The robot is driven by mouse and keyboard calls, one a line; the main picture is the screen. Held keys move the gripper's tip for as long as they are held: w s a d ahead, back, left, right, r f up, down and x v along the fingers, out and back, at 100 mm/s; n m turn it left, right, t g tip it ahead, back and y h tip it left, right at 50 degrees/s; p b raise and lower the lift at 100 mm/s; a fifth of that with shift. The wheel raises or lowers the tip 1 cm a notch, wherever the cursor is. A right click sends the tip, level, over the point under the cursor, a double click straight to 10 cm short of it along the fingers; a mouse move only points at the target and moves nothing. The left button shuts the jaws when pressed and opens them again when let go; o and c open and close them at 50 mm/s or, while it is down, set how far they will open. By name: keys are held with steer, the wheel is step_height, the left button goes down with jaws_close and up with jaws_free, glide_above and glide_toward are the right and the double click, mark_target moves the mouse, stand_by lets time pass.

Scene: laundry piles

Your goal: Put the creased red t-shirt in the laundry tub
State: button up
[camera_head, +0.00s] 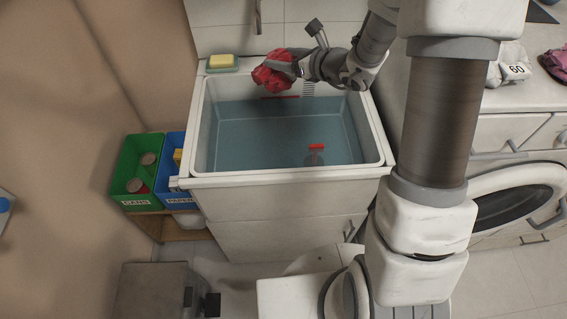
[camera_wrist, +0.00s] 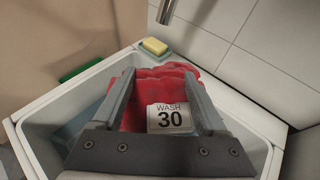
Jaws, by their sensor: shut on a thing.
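The creased red t-shirt (camera_head: 272,72) hangs bunched in my gripper (camera_head: 291,68), which is shut on it. In the wrist view the red t-shirt (camera_wrist: 136,112) lies between the two fingers of my gripper (camera_wrist: 160,80), with a white "WASH 30" label (camera_wrist: 170,118) on it. The laundry tub (camera_head: 290,177) is a white basin holding bluish water. My gripper and the shirt are over the back left part of the tub. In the wrist view the tub's white rim (camera_wrist: 75,76) shows around the shirt.
A yellow sponge on a green dish (camera_head: 222,62) sits at the tub's back left corner. A tap (camera_head: 257,18) hangs behind. Green (camera_head: 137,170) and blue (camera_head: 172,150) bins stand left of the tub. A white cloth marked 60 (camera_head: 508,66) lies on the right counter.

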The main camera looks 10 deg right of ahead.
steer(key=w+a+f+n+g+y+b, duration=0.1)
steer(key=f+b, duration=0.4)
steer(key=f, duration=0.5)
steer(key=w+a+f+n+g+y+b, duration=0.1)
steer(key=a+f+b, duration=0.4)
steer(key=f, duration=0.6)
steer(key=w+a+f+n+g+y+b, duration=0.2)
steer(key=w+a+f+n+g+b, duration=0.1)
steer(key=f+b, duration=0.4)
steer(key=shift+w+a+f+n, duration=0.15)
steer(key=shift+f+n, duration=0.05)
steer(key=shift+f, duration=0.75)
steer(key=shift+w+a+f+n, duration=0.1)
steer(key=shift+f+n, duration=0.1)
steer(key=shift+f, duration=0.7)
steer(key=shift+f+b, duration=0.3)
steer(key=o, duration=1.4)
steer(key=shift+r, duration=0.1)
steer(key=shift+r, duration=0.1)
